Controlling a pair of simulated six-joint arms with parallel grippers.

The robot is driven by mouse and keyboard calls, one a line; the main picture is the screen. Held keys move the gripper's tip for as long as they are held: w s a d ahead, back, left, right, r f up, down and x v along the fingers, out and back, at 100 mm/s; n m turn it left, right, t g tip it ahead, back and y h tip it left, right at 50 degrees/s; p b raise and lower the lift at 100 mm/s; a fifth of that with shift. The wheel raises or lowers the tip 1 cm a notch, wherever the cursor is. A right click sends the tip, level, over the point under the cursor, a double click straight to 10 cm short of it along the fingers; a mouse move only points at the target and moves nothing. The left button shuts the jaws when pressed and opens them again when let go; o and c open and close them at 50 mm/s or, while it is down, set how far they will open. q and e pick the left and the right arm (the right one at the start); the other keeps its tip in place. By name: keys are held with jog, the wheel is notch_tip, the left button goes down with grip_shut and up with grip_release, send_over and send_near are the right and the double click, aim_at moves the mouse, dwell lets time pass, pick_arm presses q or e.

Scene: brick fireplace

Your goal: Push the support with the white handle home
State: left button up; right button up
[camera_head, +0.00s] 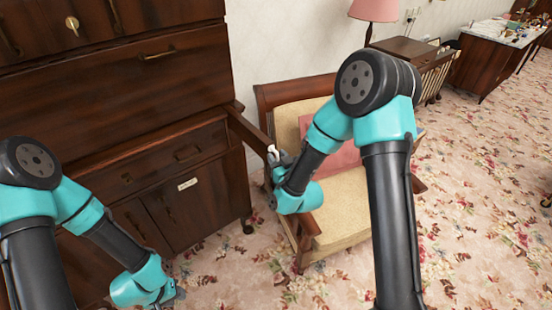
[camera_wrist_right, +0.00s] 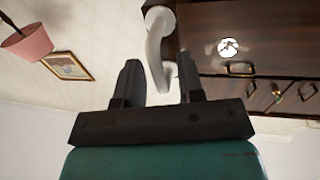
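The dark wooden support (camera_head: 247,131) sticks out from the right front of the brown desk. Its white handle (camera_head: 272,151) is on the outer end. My right gripper (camera_head: 277,170) is right at this handle, and its fingers partly hide there. In the right wrist view the curved white handle (camera_wrist_right: 155,45) reaches down between the two fingers (camera_wrist_right: 159,80). The fingers are apart, with gaps visible beside the handle, so the gripper is open around it. My left gripper (camera_head: 172,296) hangs low before the desk; its fingers are too small to read.
The desk (camera_head: 190,150) has drawers and lower doors. A wooden armchair (camera_head: 345,205) with a pink cushion stands close behind and right of my right gripper. A side table (camera_head: 402,48) and pink lamp (camera_head: 374,9) are further back. Flowered carpet is open at right.

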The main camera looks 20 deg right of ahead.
jog(key=shift+c, duration=0.3)
jog(key=c, duration=0.6)
jog(key=shift+w+d, duration=0.1)
jog(key=shift+w, duration=0.05)
